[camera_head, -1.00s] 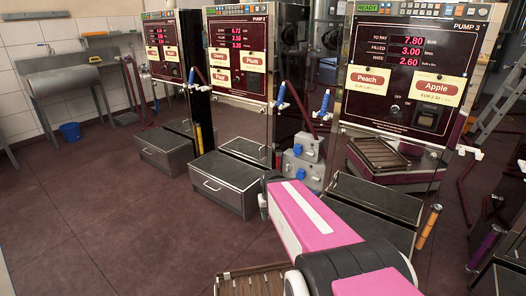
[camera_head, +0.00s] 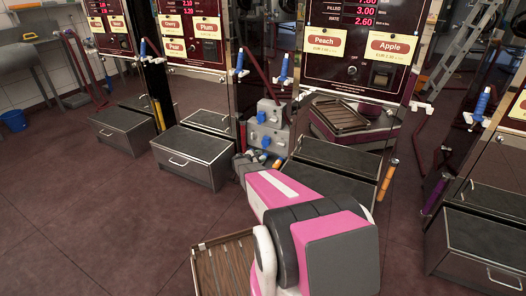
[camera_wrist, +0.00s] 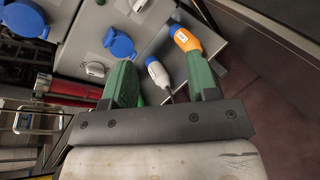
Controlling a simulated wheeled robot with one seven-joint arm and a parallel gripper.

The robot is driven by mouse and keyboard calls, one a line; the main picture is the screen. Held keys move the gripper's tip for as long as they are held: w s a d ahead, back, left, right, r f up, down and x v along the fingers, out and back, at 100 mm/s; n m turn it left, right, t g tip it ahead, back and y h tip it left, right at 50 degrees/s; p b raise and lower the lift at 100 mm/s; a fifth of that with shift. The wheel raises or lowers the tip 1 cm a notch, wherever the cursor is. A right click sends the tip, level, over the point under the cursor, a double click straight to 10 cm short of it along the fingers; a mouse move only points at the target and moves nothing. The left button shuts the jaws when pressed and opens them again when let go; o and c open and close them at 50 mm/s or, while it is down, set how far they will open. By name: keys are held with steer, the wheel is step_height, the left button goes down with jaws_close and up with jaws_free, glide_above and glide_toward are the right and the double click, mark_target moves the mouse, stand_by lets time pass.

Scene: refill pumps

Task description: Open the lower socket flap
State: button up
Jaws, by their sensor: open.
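A grey socket unit (camera_head: 268,128) stands between two pumps. In the wrist view it shows two round blue flaps: the lower socket flap (camera_wrist: 118,42), nearer the plug shelf, and the upper flap (camera_wrist: 25,18) at the top left. Both look closed. My gripper (camera_wrist: 164,82) is open and empty, its green fingers spread. Its left finger is close to the lower flap; I cannot tell whether they touch. A white-and-blue plug (camera_wrist: 157,72) shows between the fingers, and an orange-and-blue plug (camera_wrist: 185,38) is just beyond. In the head view my arm mostly hides the gripper.
Grey switch knobs (camera_wrist: 95,69) sit beside the flaps. The plugs are by a grey shelf (camera_wrist: 222,45). Dark drawer boxes (camera_head: 195,155) stand before the pumps. A slatted wooden crate (camera_head: 222,262) is near my arm.

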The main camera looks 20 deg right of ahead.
mark_target(264, 148)
steer(key=w+d+f+n+t, duration=0.2)
steer(key=w+f+n+t, duration=0.4)
steer(key=w+f+n, duration=0.6)
steer(key=w+d, duration=0.2)
steer(key=w+d+r+m, duration=0.1)
steer(key=w+d, duration=0.2)
steer(key=w+d+m, duration=0.1)
steer(key=w+d, duration=0.1)
steer(key=w, duration=0.1)
steer(key=shift+d+r, duration=0.25)
steer(key=shift+s, duration=0.1)
steer(key=shift+c, duration=0.3)
jaws_close()
